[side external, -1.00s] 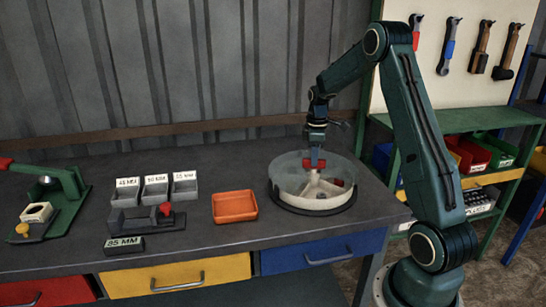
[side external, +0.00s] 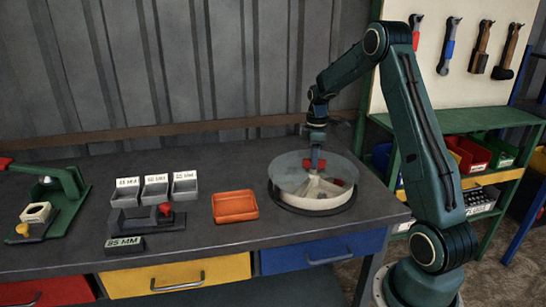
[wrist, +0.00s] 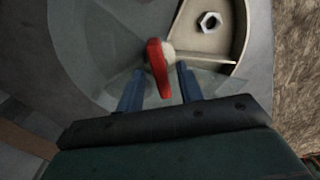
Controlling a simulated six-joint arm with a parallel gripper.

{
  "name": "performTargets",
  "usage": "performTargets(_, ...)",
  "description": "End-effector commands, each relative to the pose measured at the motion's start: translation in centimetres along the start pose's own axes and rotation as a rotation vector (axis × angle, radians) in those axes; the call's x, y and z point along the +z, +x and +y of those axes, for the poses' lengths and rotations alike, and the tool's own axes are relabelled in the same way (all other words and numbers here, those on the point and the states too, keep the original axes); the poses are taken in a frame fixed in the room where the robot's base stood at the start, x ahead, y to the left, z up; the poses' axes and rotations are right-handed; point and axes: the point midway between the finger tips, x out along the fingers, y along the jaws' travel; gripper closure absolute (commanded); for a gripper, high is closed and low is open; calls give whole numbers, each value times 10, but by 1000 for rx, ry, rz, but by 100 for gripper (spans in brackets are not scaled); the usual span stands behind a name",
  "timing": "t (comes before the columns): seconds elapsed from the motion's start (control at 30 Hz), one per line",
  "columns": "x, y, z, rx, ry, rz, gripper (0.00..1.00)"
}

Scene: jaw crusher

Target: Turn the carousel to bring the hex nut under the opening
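The carousel (side external: 318,197) is a round pale tray with dividers under a clear cover (wrist: 85,45). A red handle (wrist: 158,68) stands at its middle; it also shows in the side view (side external: 308,163). The steel hex nut (wrist: 210,22) lies in a beige compartment at the upper right of the wrist view, where the cover seems cut away, so it appears within the opening (wrist: 206,42). I cannot make out the nut in the side view. My gripper (wrist: 160,74) is over the hub, its two blue fingers either side of the handle with gaps showing, so it looks open.
An orange tray (side external: 235,206) is left of the carousel. Grey labelled bins (side external: 155,188), a small fixture (side external: 148,218) with a red knob and a green press (side external: 55,205) stand farther left. The bench's right edge is close to the carousel.

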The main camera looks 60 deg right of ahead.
Motion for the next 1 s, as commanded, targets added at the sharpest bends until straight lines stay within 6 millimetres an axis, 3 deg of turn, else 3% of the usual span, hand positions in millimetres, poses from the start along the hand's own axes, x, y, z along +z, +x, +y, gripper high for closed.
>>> performTargets(0.37, 0, -17, 1, 2, 1, 0, 64)
performTargets(1.0, 0, -116, 0, 3, 0, 2, 64)
